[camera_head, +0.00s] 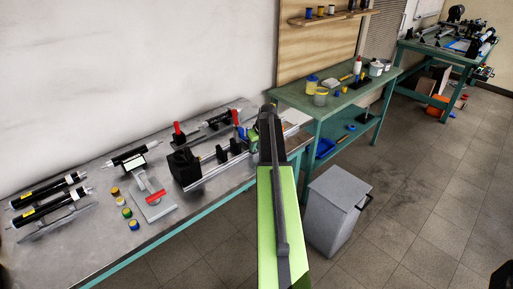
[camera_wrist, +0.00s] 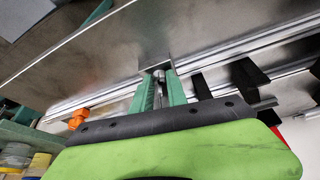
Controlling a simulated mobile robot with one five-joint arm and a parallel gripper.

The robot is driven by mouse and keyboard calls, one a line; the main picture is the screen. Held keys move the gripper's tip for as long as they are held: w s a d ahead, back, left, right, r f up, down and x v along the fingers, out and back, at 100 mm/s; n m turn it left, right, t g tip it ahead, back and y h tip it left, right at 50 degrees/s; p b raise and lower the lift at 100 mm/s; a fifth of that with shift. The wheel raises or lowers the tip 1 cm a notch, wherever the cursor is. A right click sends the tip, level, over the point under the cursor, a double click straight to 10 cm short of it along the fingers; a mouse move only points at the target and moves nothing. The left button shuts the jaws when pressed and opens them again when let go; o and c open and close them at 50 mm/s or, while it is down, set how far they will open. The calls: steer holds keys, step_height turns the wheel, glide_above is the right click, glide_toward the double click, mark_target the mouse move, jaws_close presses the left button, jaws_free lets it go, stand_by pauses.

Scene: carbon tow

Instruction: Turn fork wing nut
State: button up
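In the wrist view the two green fingers of my gripper (camera_wrist: 159,82) point at the long metal rail fixture (camera_wrist: 100,98). The fingertips are a little apart, with a small grey metal piece (camera_wrist: 158,74) between them. I cannot tell whether this piece is the fork wing nut, or whether the fingers touch it. An orange part (camera_wrist: 78,119) is left of the fingers, near the rail. In the head view my arm reaches the right end of the rail fixture (camera_head: 213,172) on the bench and hides part of it. The wing nut cannot be made out there.
The grey bench (camera_head: 75,240) holds black cylinders (camera_head: 48,211) on stands, a scale-like device (camera_head: 153,205) and several small spools (camera_head: 126,212). A grey bin (camera_head: 333,210) stands right of my arm. A green bench (camera_head: 300,98) with jars is behind. Floor at right is clear.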

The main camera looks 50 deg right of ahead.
jaws_close()
steer(key=shift+d, duration=0.15)
steer(key=shift+n, duration=0.3)
steer(key=shift+d+n+y, duration=0.1)
steer(key=shift+n+y, duration=0.5)
steer(key=shift+n, duration=0.8)
steer(key=shift+d+n+y, duration=0.1)
steer(key=shift+n+y, duration=0.5)
steer(key=shift+n, duration=0.8)
steer(key=o, duration=0.6)
jaws_free()
